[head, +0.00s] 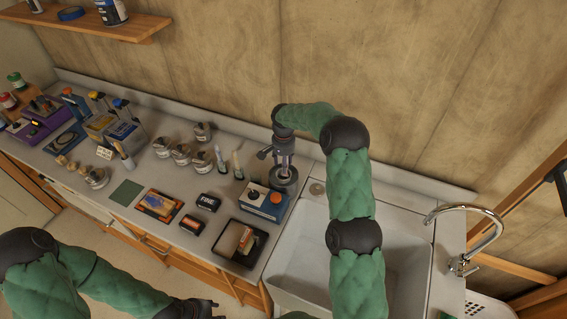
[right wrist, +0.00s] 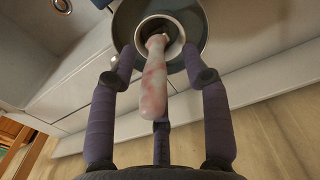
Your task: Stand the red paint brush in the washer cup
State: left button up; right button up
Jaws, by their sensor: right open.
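The washer cup (head: 284,184) is a dark round vessel on the counter beside the sink; in the right wrist view its rim and inner ring (right wrist: 198,42) show at the top. The paint brush, with a mottled red and white handle (right wrist: 154,88), has its far end inside the inner ring and leans toward the camera. My right gripper (head: 277,157) is above the cup; in the right wrist view its fingers (right wrist: 158,66) stand apart around the handle without visibly gripping it. The gripper hides the brush in the head view. My left gripper (head: 193,308) is low at the bottom edge, jaws unclear.
A blue and white box (head: 264,204) stands just left of the cup. A black tray (head: 231,262), small jars (head: 181,153) and upright tubes (head: 238,163) are further left. The sink (head: 300,262) with a chrome faucet (head: 464,262) is to the right.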

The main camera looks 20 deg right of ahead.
notch_tip(320, 180, up, 12)
jog(key=shift+f, duration=0.15)
dwell(0.7)
